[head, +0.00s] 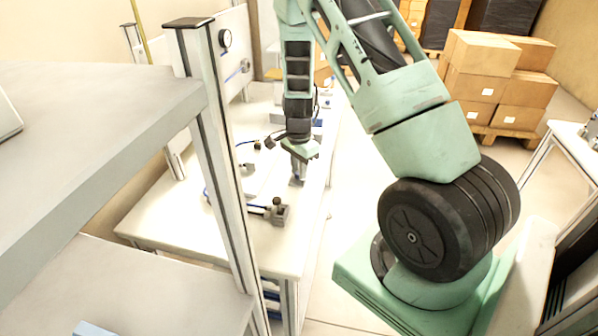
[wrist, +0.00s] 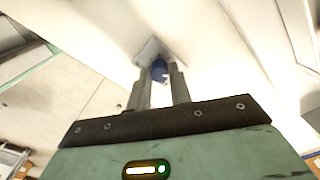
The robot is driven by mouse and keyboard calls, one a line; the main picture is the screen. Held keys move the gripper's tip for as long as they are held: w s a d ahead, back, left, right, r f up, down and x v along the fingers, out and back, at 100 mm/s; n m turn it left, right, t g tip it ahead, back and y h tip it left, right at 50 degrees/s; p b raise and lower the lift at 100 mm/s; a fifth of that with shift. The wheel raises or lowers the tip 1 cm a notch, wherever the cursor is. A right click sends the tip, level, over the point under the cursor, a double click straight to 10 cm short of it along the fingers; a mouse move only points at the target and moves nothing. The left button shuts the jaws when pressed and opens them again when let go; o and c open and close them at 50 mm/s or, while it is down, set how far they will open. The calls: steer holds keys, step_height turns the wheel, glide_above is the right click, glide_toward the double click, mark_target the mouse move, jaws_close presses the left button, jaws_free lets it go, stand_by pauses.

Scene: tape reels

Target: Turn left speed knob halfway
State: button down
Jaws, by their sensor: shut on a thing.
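My gripper (head: 298,172) points down over the white workbench in the head view. In the wrist view its two fingers (wrist: 158,80) are shut on a small round blue knob (wrist: 159,70), which sits between the fingertips. A pale grey mount shows around the knob. The fingers hide the knob's sides, and I see no pointer or mark that tells its angle. In the head view the knob is hidden by my gripper. I cannot tell from the frames whether it is the left one of several speed knobs.
The white workbench (head: 165,215) carries a small block with a dark round top (head: 278,212) in front of my gripper. Blue tubing and small fittings lie left of it. A grey upright post (head: 222,160) and shelf (head: 90,100) stand at left. Cardboard boxes (head: 490,75) are stacked at back right.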

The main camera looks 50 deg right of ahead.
steer(key=n+b, duration=0.1)
steer(key=n, duration=0.3)
steer(key=shift+n+b, duration=0.3)
steer(key=shift+b, duration=0.05)
steer(key=n+b, duration=0.1)
steer(key=n, duration=0.3)
steer(key=shift+w, duration=0.1)
steer(key=shift+n, duration=0.4)
steer(key=c, duration=1.3)
jaws_free()
step_height(320, 180, up, 18)
steer(key=shift+f+b, duration=0.25)
steer(key=shift+b, duration=0.9)
